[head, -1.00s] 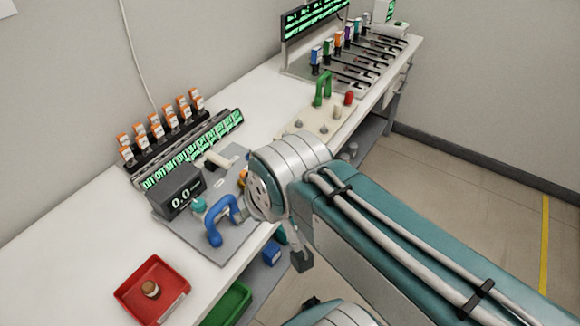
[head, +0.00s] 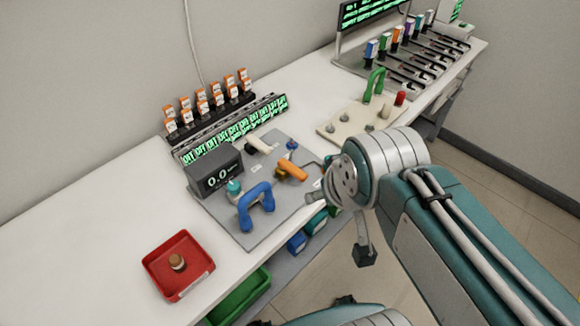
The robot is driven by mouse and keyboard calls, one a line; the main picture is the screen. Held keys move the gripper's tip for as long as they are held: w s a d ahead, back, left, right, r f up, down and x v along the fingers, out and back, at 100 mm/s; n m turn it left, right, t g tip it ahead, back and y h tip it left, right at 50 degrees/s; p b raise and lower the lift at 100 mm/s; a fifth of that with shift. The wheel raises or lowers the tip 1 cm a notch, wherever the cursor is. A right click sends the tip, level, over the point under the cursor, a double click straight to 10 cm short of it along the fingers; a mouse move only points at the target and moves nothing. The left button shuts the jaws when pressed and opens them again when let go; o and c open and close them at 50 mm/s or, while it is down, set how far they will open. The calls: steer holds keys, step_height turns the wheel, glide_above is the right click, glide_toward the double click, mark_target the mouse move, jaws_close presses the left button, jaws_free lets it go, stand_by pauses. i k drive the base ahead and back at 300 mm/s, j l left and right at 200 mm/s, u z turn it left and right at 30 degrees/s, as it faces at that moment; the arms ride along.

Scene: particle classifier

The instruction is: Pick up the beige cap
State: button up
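A small beige cap (head: 385,111) stands upright on the cream board, just left of a red cap (head: 400,97). A brownish cap-like piece (head: 177,262) also sits in the red tray at the lower left; I cannot tell whether it counts as beige. My arm reaches in from the lower right. My gripper (head: 364,252) is mostly hidden by its wrist; a grey finger-like part with a dark tip hangs below it, off the bench's front edge. It is apart from both pieces. Its opening cannot be read.
The cream board (head: 328,131) also carries a green handle (head: 374,85) and grey knobs. A grey plate (head: 240,238) holds a blue handle (head: 257,206), an orange lever (head: 291,172) and a display box (head: 215,175). The red tray (head: 150,268) has bare white bench around it.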

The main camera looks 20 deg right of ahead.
mark_target(387, 106)
steer(key=i+l+u, duration=0.25)
steer(key=l, duration=0.4)
steer(key=i+l+u, duration=0.2)
steer(key=l, duration=0.45)
steer(key=l+u, duration=0.25)
steer(key=l, duration=0.45)
steer(key=i+l+u, duration=0.1)
steer(key=l+u, duration=0.15)
steer(key=l, duration=0.5)
